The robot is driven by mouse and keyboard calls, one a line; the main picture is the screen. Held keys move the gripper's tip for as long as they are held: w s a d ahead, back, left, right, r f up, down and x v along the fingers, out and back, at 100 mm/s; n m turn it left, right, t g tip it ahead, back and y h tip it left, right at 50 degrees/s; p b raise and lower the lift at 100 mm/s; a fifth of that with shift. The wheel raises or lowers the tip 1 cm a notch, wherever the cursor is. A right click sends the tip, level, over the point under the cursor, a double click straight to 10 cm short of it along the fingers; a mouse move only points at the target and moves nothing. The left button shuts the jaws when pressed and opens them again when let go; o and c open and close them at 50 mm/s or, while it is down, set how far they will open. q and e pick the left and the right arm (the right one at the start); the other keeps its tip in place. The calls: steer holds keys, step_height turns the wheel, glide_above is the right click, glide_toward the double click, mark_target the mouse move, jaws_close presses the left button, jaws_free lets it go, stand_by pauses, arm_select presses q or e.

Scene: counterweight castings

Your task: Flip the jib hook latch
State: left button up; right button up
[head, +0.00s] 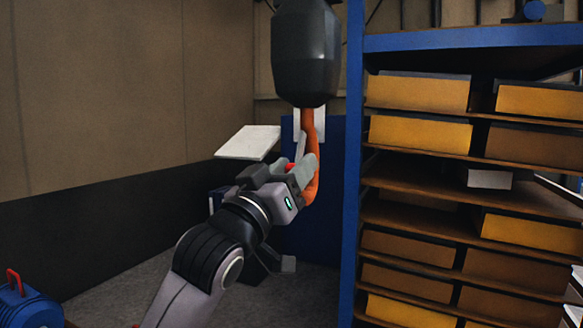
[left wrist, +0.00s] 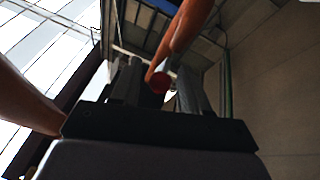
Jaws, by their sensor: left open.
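The jib hook (head: 309,122) is orange and hangs from a dark block (head: 306,52) in the upper middle of the head view. My left gripper (head: 299,163) is at the hook, in front of its lower part, and hides some of it. In the left wrist view, the left gripper (left wrist: 158,88) is open, with the orange hook (left wrist: 187,25) beyond its fingers. A small red part (left wrist: 159,81), likely on the latch, shows between the fingers; contact cannot be told. The latch's position is mostly hidden. My right gripper is not in view.
A blue-framed rack (head: 353,180) with several yellow boxes (head: 420,92) stands close on the right. A white tilted panel (head: 248,142) and a blue panel (head: 325,225) are behind the hook. A blue machine (head: 25,305) sits at the lower left. Open floor (head: 130,300) lies left of my arm.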

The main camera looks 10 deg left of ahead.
arm_select(q)
jaws_close()
steer(key=shift+s+r, duration=0.1)
steer(key=shift+s+a+r+n+g+y, duration=0.15)
steer(key=shift+s+r+g+y, duration=0.35)
steer(key=shift+g, duration=0.55)
steer(key=shift+s+a+r+n+g+y, duration=0.15)
steer(key=shift+r+g+y, duration=0.5)
steer(key=shift+g, duration=0.45)
steer(key=shift+s+a+r+n+g+y, duration=0.1)
steer(key=shift+s+r+g+y, duration=0.3)
steer(key=shift+r+g, duration=0.5)
steer(key=shift+f, duration=0.2)
jaws_free()
